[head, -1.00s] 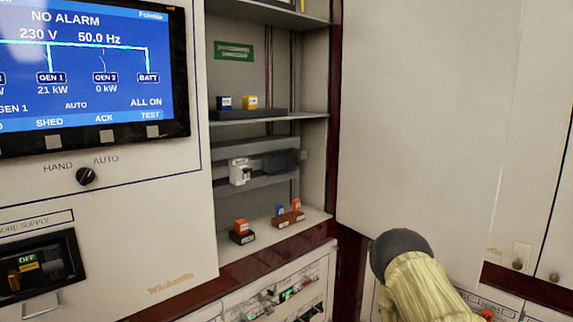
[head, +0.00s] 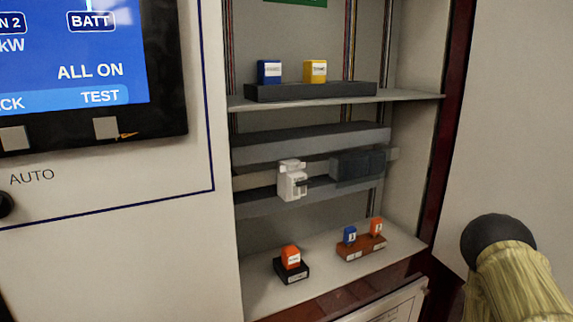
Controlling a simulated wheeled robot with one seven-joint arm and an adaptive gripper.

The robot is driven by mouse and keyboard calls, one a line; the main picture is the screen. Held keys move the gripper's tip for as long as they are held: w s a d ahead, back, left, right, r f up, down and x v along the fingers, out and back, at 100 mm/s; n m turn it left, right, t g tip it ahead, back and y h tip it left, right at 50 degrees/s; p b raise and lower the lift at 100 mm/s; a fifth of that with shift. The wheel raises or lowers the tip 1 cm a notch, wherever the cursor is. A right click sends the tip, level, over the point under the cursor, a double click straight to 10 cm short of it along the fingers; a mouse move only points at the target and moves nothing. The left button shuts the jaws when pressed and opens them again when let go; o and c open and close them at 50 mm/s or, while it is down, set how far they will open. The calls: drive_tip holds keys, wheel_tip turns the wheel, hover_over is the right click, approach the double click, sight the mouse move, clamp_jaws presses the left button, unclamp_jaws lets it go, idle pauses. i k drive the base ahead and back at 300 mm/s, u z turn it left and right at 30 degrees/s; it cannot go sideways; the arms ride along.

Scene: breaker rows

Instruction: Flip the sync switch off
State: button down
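I cannot make out a switch marked sync in the head view. A small white switch-like module (head: 291,182) with a pale lever sits on the grey rail in the middle of the open cabinet bay. A dark block (head: 358,165) sits on the same rail to its right. The print on the module is too small to read. Part of my arm (head: 510,265), with a dark round end and a yellowish ribbed cover, shows at the lower right, apart from the bay. My gripper is not in view.
Blue (head: 269,72) and yellow (head: 315,71) blocks stand on a dark holder on the upper shelf. Below, an orange block (head: 290,257) sits in a black base, beside a brown holder (head: 361,248) with blue and orange pieces. A screen panel (head: 75,60) is left; a pale panel (head: 515,130) right.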

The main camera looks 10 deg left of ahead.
sight(298, 184)
drive_tip(key=u, duration=0.15)
drive_tip(key=i, duration=0.45)
drive_tip(key=u, duration=0.15)
drive_tip(key=k, duration=0.5)
drive_tip(key=z, duration=0.45)
drive_tip(key=k, duration=1.6)
drive_tip(key=u, duration=0.25)
drive_tip(key=i, duration=1)
drive_tip(key=u, duration=0.05)
